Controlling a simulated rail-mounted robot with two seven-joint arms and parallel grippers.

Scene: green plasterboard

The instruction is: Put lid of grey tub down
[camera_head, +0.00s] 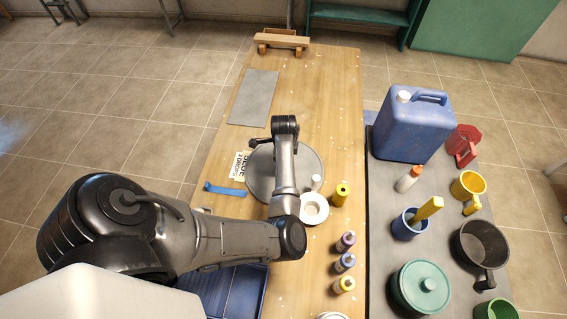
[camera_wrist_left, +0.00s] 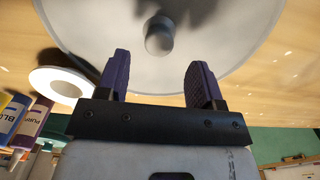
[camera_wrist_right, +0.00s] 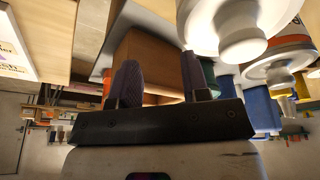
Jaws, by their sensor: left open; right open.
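The round grey lid (camera_head: 309,163) lies near the middle of the wooden table in the head view, partly hidden under my left arm. In the left wrist view the lid (camera_wrist_left: 95,30) fills the top, with its round knob (camera_wrist_left: 159,37) near the middle. My left gripper (camera_wrist_left: 159,58) is open, its two fingers spread to either side of the knob's line and apart from it. I cannot tell whether a tub stands under the lid. My right gripper (camera_wrist_right: 159,61) is open and empty in its wrist view and is not visible in the head view.
A white ring-shaped piece (camera_head: 314,208) and a yellow bottle (camera_head: 341,194) stand close to the lid. Several small bottles (camera_head: 345,263) line the table's right side. A blue jerrycan (camera_head: 412,130) and a green lidded pot (camera_head: 420,287) stand farther right. A grey sheet (camera_head: 254,97) lies beyond the lid.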

